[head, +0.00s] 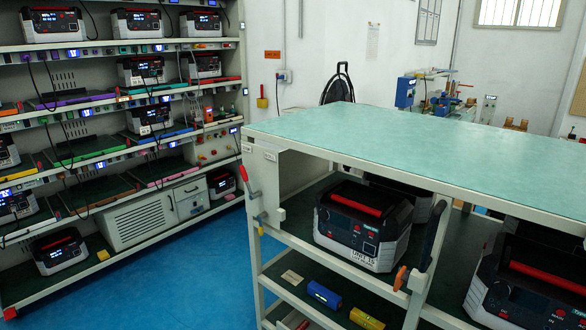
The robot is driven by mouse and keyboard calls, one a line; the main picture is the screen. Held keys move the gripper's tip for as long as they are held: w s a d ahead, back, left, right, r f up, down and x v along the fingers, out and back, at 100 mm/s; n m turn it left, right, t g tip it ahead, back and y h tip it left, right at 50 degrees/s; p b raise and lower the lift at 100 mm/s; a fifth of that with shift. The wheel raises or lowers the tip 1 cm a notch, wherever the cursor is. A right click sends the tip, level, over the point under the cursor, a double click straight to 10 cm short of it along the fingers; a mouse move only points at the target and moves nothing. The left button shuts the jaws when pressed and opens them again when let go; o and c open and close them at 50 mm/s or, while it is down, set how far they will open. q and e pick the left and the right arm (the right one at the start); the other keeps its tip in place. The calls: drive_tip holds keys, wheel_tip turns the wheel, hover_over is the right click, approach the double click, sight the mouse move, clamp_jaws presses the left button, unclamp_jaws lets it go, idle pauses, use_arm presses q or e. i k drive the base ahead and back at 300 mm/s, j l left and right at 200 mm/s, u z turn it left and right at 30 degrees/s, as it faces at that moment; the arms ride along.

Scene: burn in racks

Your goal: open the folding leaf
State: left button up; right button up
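A cart with a flat pale-green top (420,140) stands in front of me, its white frame around open shelves. I cannot tell for certain which part is the folding leaf. At the cart's left end, a white panel (265,165) hangs below the top's edge. A red-handled lever (245,181) sits beside it on the frame. A dark upright bar (434,236) and an orange-ended part (401,278) are at the cart's front post. Neither of my grippers shows in the head view.
Black-and-white units with red handles, such as this one (361,222), stand on the cart's upper shelf. A blue box (324,295) and a yellow one (367,318) lie below. A rack (120,46) with several units fills the left. Blue floor (215,262) lies clear between.

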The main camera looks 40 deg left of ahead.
sight(297, 168)
drive_tip(key=j, duration=0.8)
drive_tip(key=j+z, duration=0.15)
drive_tip(key=j, duration=1.45)
drive_tip(key=j+z, duration=0.1)
drive_tip(key=j, duration=0.7)
drive_tip(key=j+z, duration=0.1)
drive_tip(key=j, duration=0.7)
drive_tip(key=k+j, duration=0.1)
drive_tip(key=j, duration=0.7)
drive_tip(key=j+z, duration=0.1)
drive_tip(key=j, duration=0.7)
drive_tip(key=i+j+u, duration=0.2)
drive_tip(key=j+u, duration=0.25)
drive_tip(key=i+j+u, duration=0.15)
drive_tip(key=u, duration=0.25)
drive_tip(key=i, duration=0.05)
